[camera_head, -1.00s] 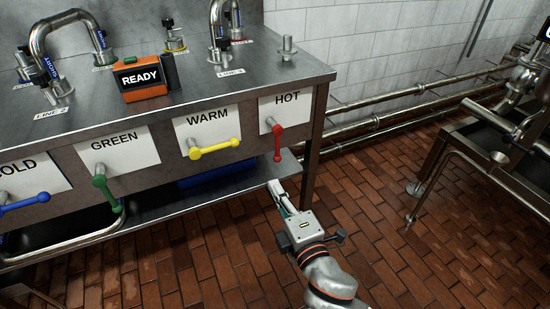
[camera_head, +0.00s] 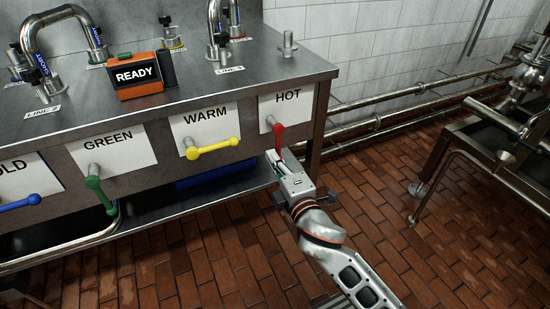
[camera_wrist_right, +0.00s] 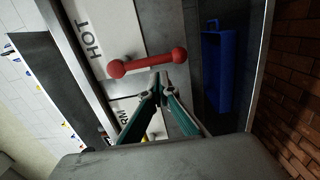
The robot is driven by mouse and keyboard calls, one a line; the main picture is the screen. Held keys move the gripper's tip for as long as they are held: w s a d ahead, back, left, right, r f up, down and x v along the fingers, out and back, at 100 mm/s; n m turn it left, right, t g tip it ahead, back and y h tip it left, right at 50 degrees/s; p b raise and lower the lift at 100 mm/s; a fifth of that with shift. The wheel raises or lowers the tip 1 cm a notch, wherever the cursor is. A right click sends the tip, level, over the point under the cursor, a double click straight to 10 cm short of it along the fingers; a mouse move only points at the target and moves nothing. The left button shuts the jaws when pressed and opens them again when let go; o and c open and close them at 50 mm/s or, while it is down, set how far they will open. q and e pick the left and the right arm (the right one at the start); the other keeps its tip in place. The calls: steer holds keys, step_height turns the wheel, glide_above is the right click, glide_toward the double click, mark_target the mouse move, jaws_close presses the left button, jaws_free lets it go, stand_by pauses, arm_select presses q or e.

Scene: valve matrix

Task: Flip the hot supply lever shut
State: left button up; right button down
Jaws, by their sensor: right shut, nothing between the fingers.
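The red hot lever (camera_head: 279,138) hangs down from its pivot on the white HOT label plate at the right end of the bench front. In the right wrist view the red lever (camera_wrist_right: 148,62) lies across the picture, with a round knob at each end. My right gripper (camera_head: 272,156) is just below the lever's lower end. In the right wrist view my right gripper (camera_wrist_right: 160,80) is shut and empty, its tips close to the lever's middle. I cannot tell whether they touch it. My left gripper is out of view.
A yellow warm lever (camera_head: 213,147) lies nearly level, and a green lever (camera_head: 100,190) hangs down. A blue lever (camera_head: 20,202) is at the far left. A READY display (camera_head: 138,77) stands on the bench. A blue bin (camera_wrist_right: 219,75) sits on the lower shelf.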

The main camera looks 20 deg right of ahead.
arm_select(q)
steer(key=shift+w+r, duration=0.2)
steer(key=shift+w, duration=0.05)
arm_select(e)
steer(key=shift+w+d, duration=0.1)
steer(key=shift+d, duration=0.25)
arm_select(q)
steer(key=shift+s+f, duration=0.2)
arm_select(e)
steer(key=shift+d+r, duration=0.1)
